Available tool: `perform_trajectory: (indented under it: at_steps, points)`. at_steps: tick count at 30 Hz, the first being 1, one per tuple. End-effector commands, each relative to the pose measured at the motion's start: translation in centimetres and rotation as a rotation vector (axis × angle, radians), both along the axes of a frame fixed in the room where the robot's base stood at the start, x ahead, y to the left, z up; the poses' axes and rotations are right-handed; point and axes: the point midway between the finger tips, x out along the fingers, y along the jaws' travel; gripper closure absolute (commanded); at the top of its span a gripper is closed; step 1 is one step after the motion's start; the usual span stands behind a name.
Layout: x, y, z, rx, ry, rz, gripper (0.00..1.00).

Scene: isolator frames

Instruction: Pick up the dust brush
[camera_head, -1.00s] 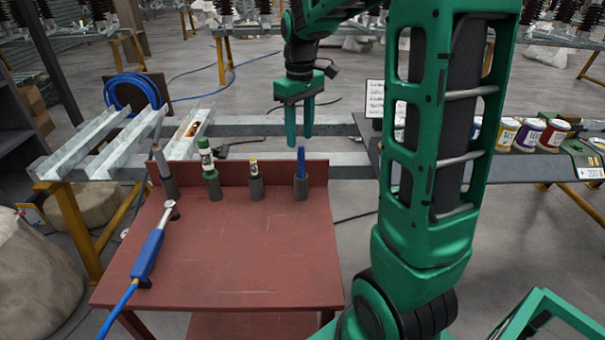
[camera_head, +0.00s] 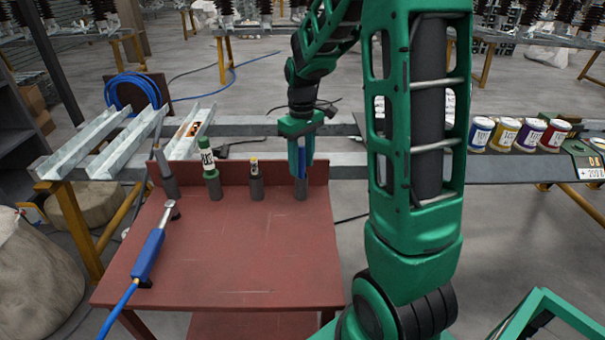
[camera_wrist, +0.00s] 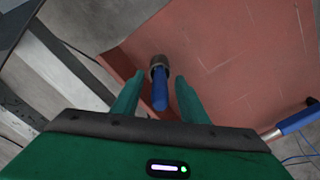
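A blue handle (camera_head: 301,165) stands upright in a dark grey cup (camera_head: 300,190) at the back right of the red table. I take it for the dust brush; no bristles show. It also shows in the wrist view (camera_wrist: 160,100), with its lower end inside the cup. My gripper (camera_head: 301,176) is directly above the cup, pointing down, with its fingers on either side of the handle. In the wrist view, the fingers (camera_wrist: 158,80) are apart, with a gap on both sides of the handle.
A blue tool with a hose (camera_head: 150,255) lies at left. A low back wall runs behind the cups.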

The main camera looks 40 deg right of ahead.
Motion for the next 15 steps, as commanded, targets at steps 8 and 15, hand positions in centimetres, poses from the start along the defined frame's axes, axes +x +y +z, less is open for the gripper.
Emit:
perform_trajectory:
  at_steps: [8,15]
  points:
    - [0.01,0.00,0.05,0.000,0.000,0.000,0.91]
    - [0.01,0.00,0.07,0.000,0.000,0.000,1.00]
